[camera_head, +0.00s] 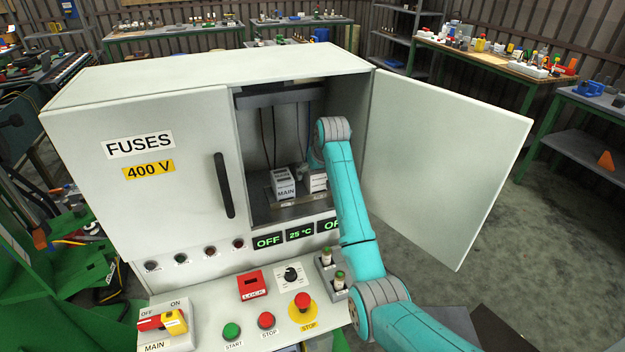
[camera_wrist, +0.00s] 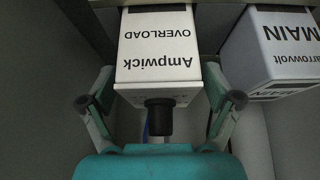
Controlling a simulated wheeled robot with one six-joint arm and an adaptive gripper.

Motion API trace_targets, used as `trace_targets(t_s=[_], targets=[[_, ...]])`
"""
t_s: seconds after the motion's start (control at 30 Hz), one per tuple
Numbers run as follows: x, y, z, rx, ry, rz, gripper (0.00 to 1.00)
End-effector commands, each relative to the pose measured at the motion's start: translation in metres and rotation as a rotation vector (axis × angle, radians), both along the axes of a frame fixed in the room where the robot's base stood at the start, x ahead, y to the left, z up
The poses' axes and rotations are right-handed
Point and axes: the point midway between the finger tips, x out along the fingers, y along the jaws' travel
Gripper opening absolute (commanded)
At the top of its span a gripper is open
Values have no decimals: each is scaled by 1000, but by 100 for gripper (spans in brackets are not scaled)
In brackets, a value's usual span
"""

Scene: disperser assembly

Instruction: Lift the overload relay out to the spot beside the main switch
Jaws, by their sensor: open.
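The overload relay is a pale box lettered "Ampwick OVERLOAD" with a dark round knob; it fills the middle of the wrist view (camera_wrist: 156,62). In the head view, the relay (camera_head: 318,183) stands inside the open right half of the fuse cabinet, partly hidden by my arm. My gripper (camera_wrist: 159,82) is open, with one finger on each side of the relay's knob end. Whether they touch it is unclear.
The cabinet's right door (camera_head: 445,165) is swung open. Its left door (camera_head: 150,155), marked FUSES, is shut. The cabinet roof (camera_head: 210,75) lies above the opening. A control panel (camera_head: 215,305) with buttons juts out below. Cables hang inside the cabinet.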

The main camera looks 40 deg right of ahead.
Motion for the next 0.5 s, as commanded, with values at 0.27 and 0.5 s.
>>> trace_targets(t_s=[0.27, 0.5], targets=[[11, -3, -20, 0, 0, 0, 90], [11, -3, -20, 0, 0, 0, 77]])
